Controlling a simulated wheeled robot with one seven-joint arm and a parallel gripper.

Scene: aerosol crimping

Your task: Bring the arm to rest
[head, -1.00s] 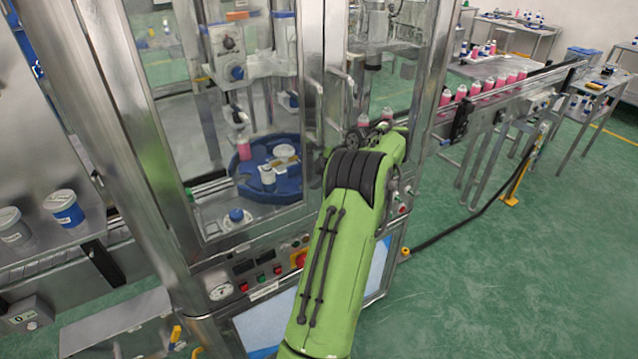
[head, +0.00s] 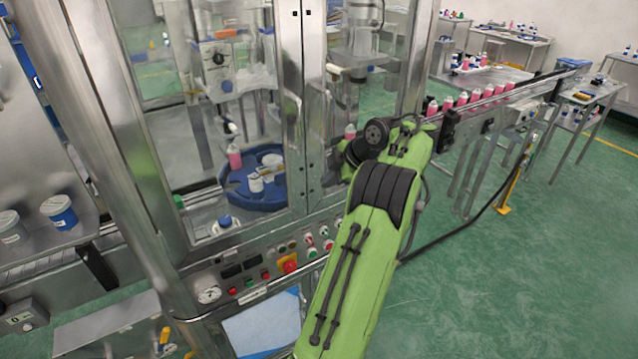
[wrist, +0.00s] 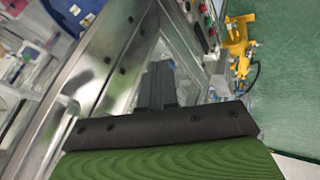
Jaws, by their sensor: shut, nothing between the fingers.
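My green arm (head: 350,270) reaches up from the bottom of the head view toward the front of the crimping machine. Its black wrist joint (head: 377,131) is beside the right-hand part of the cabinet. My gripper is hidden behind the arm there. In the wrist view my gripper (wrist: 158,78) shows as dark fingers held together, with nothing between them. The fingers point toward the machine's steel frame (wrist: 100,62), and the gap to it is hard to judge.
Inside the cabinet, a blue turntable (head: 238,194) carries containers, and a pink bottle (head: 234,156) stands near it. A control panel with an orange-red button (head: 290,266) lies left of my arm. A conveyor with pink bottles (head: 475,96) runs right. Green floor (head: 520,290) is open at lower right.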

